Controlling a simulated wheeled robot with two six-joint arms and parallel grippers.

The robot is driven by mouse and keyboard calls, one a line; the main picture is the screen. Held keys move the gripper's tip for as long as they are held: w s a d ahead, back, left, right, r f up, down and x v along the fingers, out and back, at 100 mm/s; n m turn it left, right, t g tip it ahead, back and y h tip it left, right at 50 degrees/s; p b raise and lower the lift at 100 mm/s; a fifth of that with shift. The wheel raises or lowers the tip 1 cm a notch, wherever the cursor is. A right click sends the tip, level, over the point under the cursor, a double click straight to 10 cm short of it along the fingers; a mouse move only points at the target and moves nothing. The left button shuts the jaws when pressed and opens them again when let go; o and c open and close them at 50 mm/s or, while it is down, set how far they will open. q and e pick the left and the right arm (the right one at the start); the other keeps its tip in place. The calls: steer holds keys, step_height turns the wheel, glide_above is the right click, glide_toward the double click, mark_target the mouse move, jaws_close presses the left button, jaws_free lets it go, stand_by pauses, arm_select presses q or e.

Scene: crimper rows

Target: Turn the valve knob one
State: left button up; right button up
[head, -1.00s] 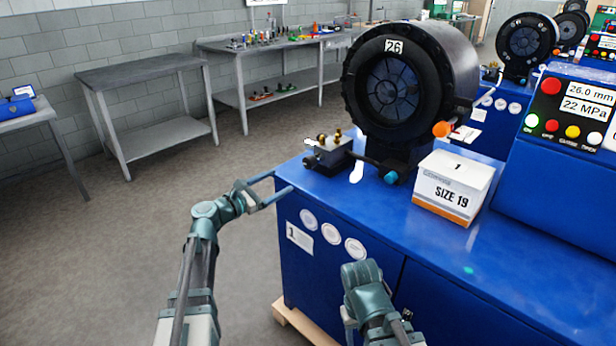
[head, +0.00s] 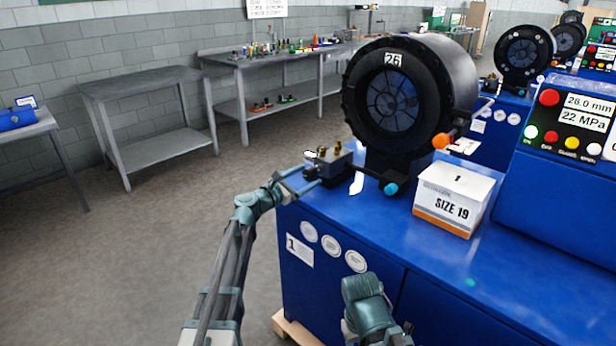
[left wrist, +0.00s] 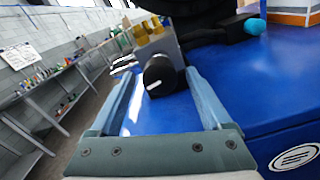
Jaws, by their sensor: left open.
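The valve block (head: 337,164) is a small dark block with brass fittings on the near left corner of the blue crimper bench marked 1. Its black valve knob (left wrist: 159,76) has a white mark and faces my left gripper. In the head view the knob (head: 311,171) is partly covered by the fingers. My left gripper (head: 310,176) is open, with its fingertips at the knob. In the left wrist view the fingers (left wrist: 160,72) are on either side of the knob, with gaps visible. My right arm (head: 366,300) is low before the bench; its fingers cannot be made out.
The crimper head (head: 395,95) marked 26 stands behind the valve, with an orange knob (head: 441,141) and a blue-tipped handle (head: 390,188). A SIZE 19 box (head: 453,199) is to the right. A control panel (head: 575,120) is farther right. Floor left of the bench is clear.

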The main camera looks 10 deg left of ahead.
arm_select(q)
steer(key=shift+w+d, duration=0.35)
steer(key=shift+w, duration=0.15)
jaws_close()
stand_by(0.3)
